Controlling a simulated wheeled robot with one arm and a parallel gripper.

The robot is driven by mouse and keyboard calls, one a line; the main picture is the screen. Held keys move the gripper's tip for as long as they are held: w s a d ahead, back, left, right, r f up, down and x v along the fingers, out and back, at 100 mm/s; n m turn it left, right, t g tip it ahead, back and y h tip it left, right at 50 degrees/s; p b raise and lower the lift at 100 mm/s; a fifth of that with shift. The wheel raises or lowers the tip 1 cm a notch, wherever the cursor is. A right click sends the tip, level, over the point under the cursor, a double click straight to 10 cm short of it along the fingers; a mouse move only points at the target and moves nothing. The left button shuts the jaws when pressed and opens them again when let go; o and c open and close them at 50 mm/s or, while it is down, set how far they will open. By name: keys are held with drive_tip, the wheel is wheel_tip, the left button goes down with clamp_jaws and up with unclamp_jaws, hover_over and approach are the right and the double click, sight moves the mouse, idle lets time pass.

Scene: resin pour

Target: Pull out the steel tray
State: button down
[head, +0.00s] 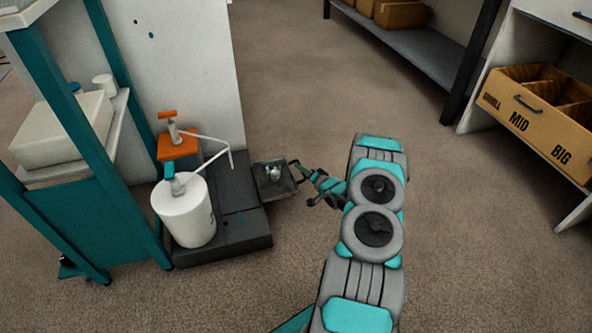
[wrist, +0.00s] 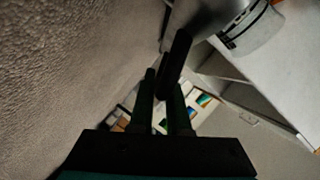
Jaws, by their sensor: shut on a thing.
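The steel tray (head: 262,190) is a small dark grey square at the right side of the low dark base under the pump bottles. It sticks out from the base over the floor. A small shiny item (head: 273,171) rests on it. My gripper (head: 296,167) reaches in from the right and meets the tray's right side, where a dark handle is. In the wrist view, my dark fingers (wrist: 160,100) are shut on a dark bar (wrist: 177,60), which looks like the handle. A grey metal surface (wrist: 190,18) is just beyond it. My fingers partly hide the handle.
A white bottle (head: 185,215) and an orange pump (head: 177,145) stand on the dark base (head: 225,238), beside a white panel (head: 190,70). A teal cart (head: 95,235) is at left. A wooden drawer (head: 535,120) is at right. The carpet right of the tray is open.

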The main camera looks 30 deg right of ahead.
drive_tip(key=c, duration=0.9)
unclamp_jaws()
drive_tip(key=p+v, duration=0.1)
drive_tip(key=v, duration=0.7)
drive_tip(key=shift+a, duration=0.1)
drive_tip(key=shift+w, duration=0.1)
